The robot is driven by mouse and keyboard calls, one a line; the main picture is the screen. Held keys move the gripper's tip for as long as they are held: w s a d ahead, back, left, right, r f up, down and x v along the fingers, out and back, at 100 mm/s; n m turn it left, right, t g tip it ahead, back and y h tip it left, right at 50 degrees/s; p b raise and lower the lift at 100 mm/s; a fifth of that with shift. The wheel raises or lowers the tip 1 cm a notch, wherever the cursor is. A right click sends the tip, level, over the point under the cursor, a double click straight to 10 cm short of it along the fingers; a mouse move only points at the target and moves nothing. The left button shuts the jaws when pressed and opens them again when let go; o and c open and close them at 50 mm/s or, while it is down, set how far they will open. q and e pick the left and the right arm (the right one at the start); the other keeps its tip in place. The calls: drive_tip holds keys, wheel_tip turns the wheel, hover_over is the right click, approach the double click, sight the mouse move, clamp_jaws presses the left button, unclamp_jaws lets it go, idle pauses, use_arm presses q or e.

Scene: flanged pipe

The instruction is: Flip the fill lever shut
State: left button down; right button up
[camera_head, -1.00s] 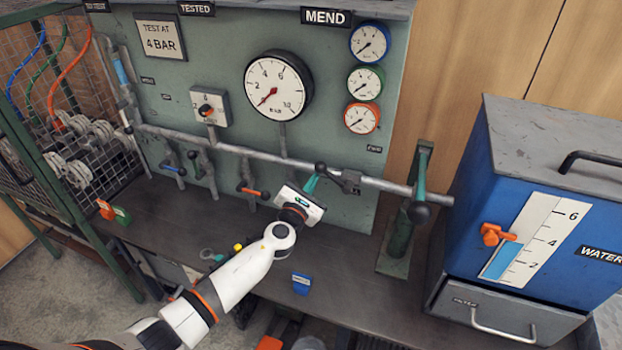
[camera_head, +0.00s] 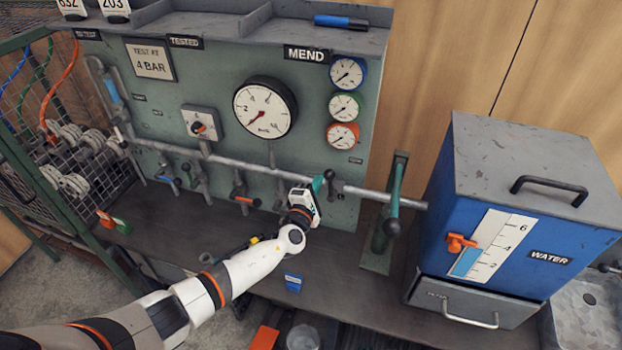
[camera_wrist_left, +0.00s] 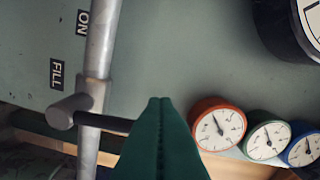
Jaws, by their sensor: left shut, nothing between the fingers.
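The fill lever (camera_head: 331,175) is on the horizontal pipe at the right of the green panel. It has a dark rounded end and stands up across the pipe. In the left wrist view its grey valve hub (camera_wrist_left: 68,110) sits beside the FILL label (camera_wrist_left: 56,74). A dark handle (camera_wrist_left: 112,123) runs from the hub toward the pictured right and passes behind my fingers. My left gripper (camera_head: 318,184) is close beside the lever, just to its left. Its green fingers (camera_wrist_left: 158,110) are shut and empty. I cannot tell whether they touch the handle. My right gripper is out of view.
Blue-ended (camera_head: 172,182) and orange-ended levers (camera_head: 246,201) hang left along the pipe. A green post (camera_head: 390,215) stands right, before the blue water tank (camera_head: 530,195). A small blue box (camera_head: 293,283) is near the bench's front edge. Gauges (camera_head: 343,135) are above.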

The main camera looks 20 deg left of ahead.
use_arm(q)
drive_tip(key=shift+d+r, duration=0.15)
drive_tip(key=shift+d, duration=0.25)
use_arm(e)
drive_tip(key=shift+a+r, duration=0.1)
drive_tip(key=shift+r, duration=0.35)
use_arm(q)
drive_tip(key=shift+p, duration=0.3)
